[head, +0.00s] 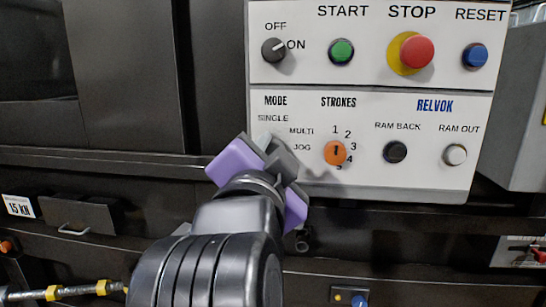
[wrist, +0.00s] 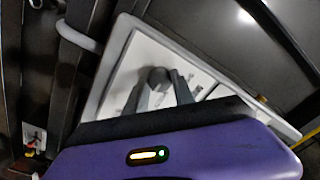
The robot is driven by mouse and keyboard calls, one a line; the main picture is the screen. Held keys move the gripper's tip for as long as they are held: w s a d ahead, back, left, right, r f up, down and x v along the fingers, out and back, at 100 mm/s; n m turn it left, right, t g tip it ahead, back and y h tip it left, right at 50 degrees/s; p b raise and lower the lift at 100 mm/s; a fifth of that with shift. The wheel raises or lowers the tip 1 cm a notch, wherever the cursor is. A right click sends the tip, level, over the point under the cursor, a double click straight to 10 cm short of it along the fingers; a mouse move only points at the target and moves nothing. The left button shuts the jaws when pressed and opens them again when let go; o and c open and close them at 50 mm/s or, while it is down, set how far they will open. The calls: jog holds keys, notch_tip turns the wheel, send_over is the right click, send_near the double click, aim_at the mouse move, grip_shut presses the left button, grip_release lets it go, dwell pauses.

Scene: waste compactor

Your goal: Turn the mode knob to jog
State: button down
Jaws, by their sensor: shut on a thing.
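The mode knob sits below the MODE label on the lower white panel (head: 370,182), beside the words SINGLE, MULTI and JOG. In the head view my gripper (head: 270,148) covers it. In the wrist view the dark round knob (wrist: 158,77) shows between the two grey fingertips of my gripper (wrist: 160,88). The fingers are shut on it, one on each side. My gripper is rolled at a slant to the panel. Which word the knob points to is hidden.
The orange strokes knob (head: 335,153) is close to the right of my gripper. Black ram back (head: 395,152) and white ram out (head: 455,155) buttons sit further right. Above are the off/on switch (head: 273,50), green start (head: 341,52), red stop (head: 416,53) and blue reset (head: 475,56).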

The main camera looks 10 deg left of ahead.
dwell(0.3)
jog(key=c, duration=1.1)
grip_release()
jog(key=shift+o, duration=0.2)
jog(key=s, duration=0.7)
jog(key=shift+s+a+f, duration=0.15)
jog(key=shift+s, duration=0.25)
